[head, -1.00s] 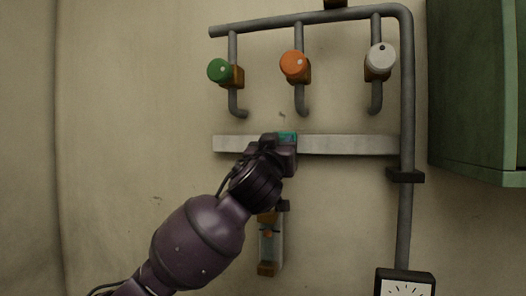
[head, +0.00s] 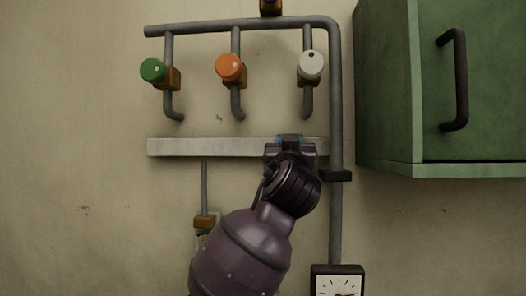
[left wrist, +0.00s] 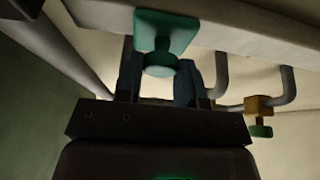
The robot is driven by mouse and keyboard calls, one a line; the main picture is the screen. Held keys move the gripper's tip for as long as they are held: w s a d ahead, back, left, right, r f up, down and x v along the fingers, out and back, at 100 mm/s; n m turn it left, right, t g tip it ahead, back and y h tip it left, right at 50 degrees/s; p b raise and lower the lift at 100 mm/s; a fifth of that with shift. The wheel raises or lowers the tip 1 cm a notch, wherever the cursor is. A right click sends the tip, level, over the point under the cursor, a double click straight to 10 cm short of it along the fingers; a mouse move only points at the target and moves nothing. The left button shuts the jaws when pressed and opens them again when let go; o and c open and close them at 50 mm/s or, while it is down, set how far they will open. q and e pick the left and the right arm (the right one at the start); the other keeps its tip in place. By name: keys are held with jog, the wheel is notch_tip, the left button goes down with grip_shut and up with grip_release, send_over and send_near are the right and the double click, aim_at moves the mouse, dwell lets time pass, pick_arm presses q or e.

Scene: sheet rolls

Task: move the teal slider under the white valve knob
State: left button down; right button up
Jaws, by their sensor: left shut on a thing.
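The teal slider (left wrist: 168,32) sits on the pale rail (head: 205,147), seen in the left wrist view with its round grip (left wrist: 160,63) sticking out. My left gripper (head: 289,141) is shut on this grip, with one dark blue finger on each side. In the head view the gripper hides the slider. The white valve knob (head: 310,65) is above the rail, and the gripper stands below and slightly left of it. My right gripper is not in view.
The orange knob (head: 230,67) and green knob (head: 154,70) are farther left on the pipework. A thick vertical pipe (head: 335,110) passes the rail's right end. A green cabinet (head: 390,90) is at the right, and a gauge (head: 338,284) is low down.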

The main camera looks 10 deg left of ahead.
pick_arm(q)
jog(key=d, duration=0.4)
jog(key=shift+w, duration=0.15)
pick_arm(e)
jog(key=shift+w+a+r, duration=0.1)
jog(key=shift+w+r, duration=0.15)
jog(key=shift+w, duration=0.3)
pick_arm(q)
jog(key=c, duration=1.1)
grip_release()
jog(key=o, duration=0.3)
jog(key=shift+o, duration=0.2)
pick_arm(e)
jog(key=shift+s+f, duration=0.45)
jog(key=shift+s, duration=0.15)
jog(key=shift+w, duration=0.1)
